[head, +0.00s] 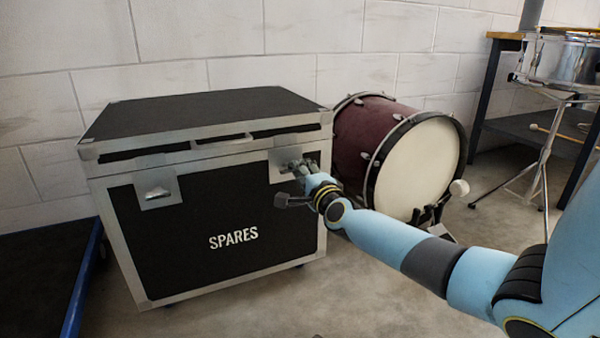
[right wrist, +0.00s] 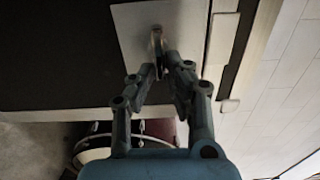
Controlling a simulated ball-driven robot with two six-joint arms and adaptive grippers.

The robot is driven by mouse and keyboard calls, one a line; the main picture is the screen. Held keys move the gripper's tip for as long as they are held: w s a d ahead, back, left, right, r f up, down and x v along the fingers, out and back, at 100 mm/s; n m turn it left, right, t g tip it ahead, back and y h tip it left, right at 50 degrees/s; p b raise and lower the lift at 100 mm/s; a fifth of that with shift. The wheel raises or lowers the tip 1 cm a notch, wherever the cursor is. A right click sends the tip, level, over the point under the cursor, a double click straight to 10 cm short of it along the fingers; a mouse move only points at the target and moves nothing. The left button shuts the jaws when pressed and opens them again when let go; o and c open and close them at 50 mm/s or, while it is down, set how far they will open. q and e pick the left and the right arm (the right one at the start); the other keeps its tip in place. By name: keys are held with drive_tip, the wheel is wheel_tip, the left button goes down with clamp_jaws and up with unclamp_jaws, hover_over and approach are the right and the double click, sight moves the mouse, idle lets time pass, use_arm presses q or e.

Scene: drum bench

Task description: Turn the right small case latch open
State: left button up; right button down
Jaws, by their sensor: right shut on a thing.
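A black case (head: 220,215) with metal edges and the word SPARES on its front stands on the floor. Its right latch plate (head: 283,162) is at the upper right of the front, partly hidden by my right gripper (head: 303,168). In the right wrist view the light latch plate (right wrist: 185,22) carries a small upright latch tab (right wrist: 157,40). My right gripper (right wrist: 160,68) is shut on this tab, its fingertips at the tab's lower part. The left latch (head: 157,188) shows at the upper left of the front, clear of my arms. My left gripper is in neither view.
A dark red bass drum (head: 350,140) stands just right of the case, close to my right arm. A snare drum on a stand (head: 570,62) and a workbench (head: 485,95) are further right. A blue-edged flat platform (head: 80,285) lies at the left.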

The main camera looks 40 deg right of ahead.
drive_tip(key=shift+f, duration=0.15)
drive_tip(key=c, duration=1.4)
unclamp_jaws()
drive_tip(key=shift+o, duration=0.2)
drive_tip(key=v, duration=1.2)
